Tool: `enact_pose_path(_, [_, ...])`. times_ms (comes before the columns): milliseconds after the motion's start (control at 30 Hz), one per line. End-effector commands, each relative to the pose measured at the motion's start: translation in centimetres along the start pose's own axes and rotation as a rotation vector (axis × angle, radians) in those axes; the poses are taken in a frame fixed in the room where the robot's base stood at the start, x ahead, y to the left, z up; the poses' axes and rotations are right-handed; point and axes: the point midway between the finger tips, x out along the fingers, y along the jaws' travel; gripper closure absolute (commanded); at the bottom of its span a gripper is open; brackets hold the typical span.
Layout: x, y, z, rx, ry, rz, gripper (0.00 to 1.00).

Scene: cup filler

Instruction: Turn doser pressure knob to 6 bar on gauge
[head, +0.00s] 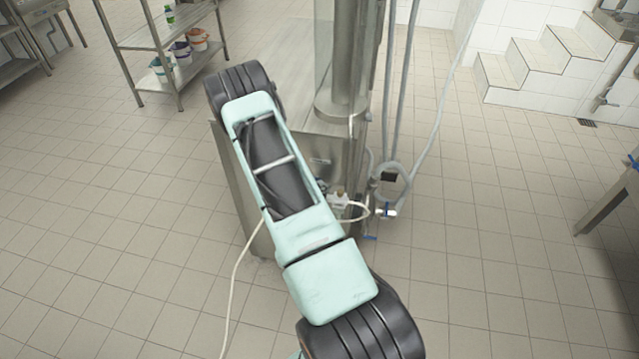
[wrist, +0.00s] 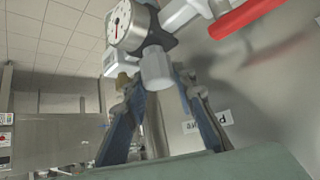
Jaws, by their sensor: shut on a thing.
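In the wrist view, the pressure gauge (wrist: 118,22) has a white round dial with a red needle. The numbers are too small to read, so the pressure cannot be told. Below and right of it is the pale grey doser pressure knob (wrist: 157,68). My gripper (wrist: 156,80) has its two blue-grey fingers on either side of the knob, with the tips shut on it. In the head view, my arm crosses in front of the steel filler (head: 345,150) and hides the gripper, knob and gauge.
A red handle (wrist: 245,17) and light grey fitting lie close to the gauge and knob. Hoses and a valve (head: 388,211) hang at the filler's right side. A rack (head: 160,38) stands back left, and white steps (head: 545,62) back right. The tiled floor around is clear.

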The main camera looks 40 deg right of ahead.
Motion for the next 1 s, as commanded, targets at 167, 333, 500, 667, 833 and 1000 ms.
enact_pose_path(167, [0.0,0.0,0.0,-0.001,-0.001,0.0,0.67])
enact_pose_path(333, [0.0,0.0,0.0,-0.001,-0.001,0.0,0.57])
enact_pose_path(500, [0.0,0.0,0.0,-0.001,0.0,0.0,0.57])
enact_pose_path(667, [-1.0,-0.1,0.0,-0.001,0.0,-0.001,0.57])
enact_pose_path(833, [-4.0,-0.1,0.0,0.0,-0.001,-0.003,0.57])
enact_pose_path(1000, [-7.6,-0.1,0.0,-0.001,-0.001,-0.003,0.57])
